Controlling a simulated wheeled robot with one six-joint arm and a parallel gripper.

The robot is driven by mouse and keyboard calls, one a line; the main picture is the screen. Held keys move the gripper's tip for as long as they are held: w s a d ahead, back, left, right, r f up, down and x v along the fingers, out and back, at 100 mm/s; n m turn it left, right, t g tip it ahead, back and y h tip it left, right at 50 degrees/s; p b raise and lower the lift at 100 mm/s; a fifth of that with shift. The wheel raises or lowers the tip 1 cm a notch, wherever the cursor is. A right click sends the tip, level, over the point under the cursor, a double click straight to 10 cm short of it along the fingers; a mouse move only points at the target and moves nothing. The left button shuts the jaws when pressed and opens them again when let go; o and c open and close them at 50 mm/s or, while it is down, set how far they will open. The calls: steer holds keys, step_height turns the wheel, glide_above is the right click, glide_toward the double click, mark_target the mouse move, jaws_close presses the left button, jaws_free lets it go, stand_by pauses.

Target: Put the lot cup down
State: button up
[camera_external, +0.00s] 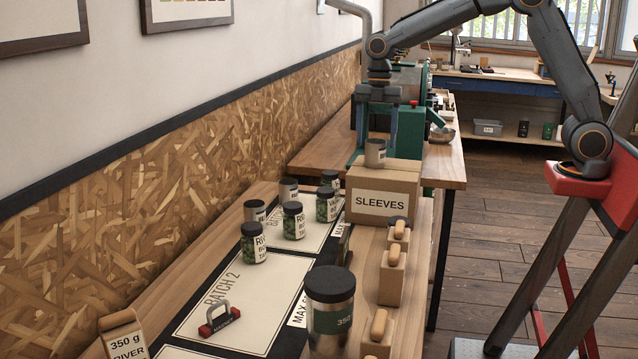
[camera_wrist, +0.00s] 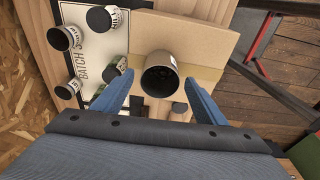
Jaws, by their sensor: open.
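The lot cup (camera_external: 375,153), a small grey metal cup with a pale label, stands upright on top of the cardboard box marked SLEEVES (camera_external: 397,178). My gripper (camera_external: 377,133) is open, pointing down, just above the cup. In the wrist view the cup (camera_wrist: 160,62) appears between the two blue fingers and beyond their tips, with a gap on each side. Its dark open mouth faces the camera. The box top (camera_wrist: 205,45) shows around it. Contact between fingers and cup is not visible.
Several dark-lidded jars (camera_external: 254,243) stand left of the box on the batch mat (camera_external: 275,290). A large lidded canister (camera_external: 330,312) and wooden blocks with handles (camera_external: 391,282) stand in front. A green machine (camera_external: 436,120) is behind. A red-based handle (camera_external: 219,318) lies on the mat.

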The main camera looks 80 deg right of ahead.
step_height(320, 180, up, 9)
steer(key=d+b, duration=0.1)
steer(key=b, duration=0.1)
steer(key=shift+d+f, duration=0.15)
steer(key=shift+d, duration=0.05)
steer(key=s+d+f+m+h+p, duration=0.1)
steer(key=s+d+f+m+p, duration=0.1)
steer(key=s+f+m, duration=0.3)
steer(key=s+d+f+m+g+p, duration=0.1)
steer(key=s+f+m+p, duration=0.2)
steer(key=s, duration=0.9)
step_height(320, 180, down, 5)
steer(key=shift+d+r+m+h+p, duration=0.1)
steer(key=shift+d+m+h+p, duration=0.25)
steer(key=shift+m, duration=0.65)
steer(key=shift+o, duration=0.2)
steer(key=s+a+f+m+t+b, duration=0.1)
steer(key=s+a+f+m+b, duration=0.3)
steer(key=s+f+m, duration=0.3)
step_height(320, 180, down, 4)
steer(key=shift+s+r+t+b, duration=0.25)
steer(key=shift+s+t+b, duration=0.15)
steer(key=shift+s+b, duration=0.35)
steer(key=shift+o, duration=0.2)
steer(key=shift+s+a+f+m, duration=0.1)
steer(key=shift+s+f+m, duration=0.15)
steer(key=shift+m, duration=0.25)
steer(key=shift+r, duration=0.1)
